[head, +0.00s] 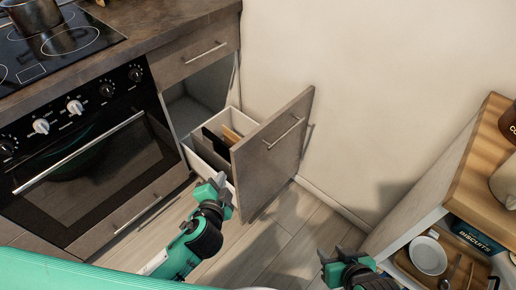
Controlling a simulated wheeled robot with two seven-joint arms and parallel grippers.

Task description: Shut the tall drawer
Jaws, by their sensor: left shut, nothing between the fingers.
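The tall drawer (274,155) stands pulled out from the cabinet, its grey-brown front facing right with a metal bar handle (284,133) near the top. Its white inside shows, with dark and wooden items in it. My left gripper (216,186) is shut and empty, close to the lower left of the drawer front, by the drawer's near side. I cannot tell whether it touches the drawer. My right gripper (343,258) is at the bottom, right of the drawer and apart from it. Its fingers are small and dark here, and their opening is unclear.
The oven (80,170) and cooktop are at the left. A shallow closed drawer (200,52) sits above the open one.

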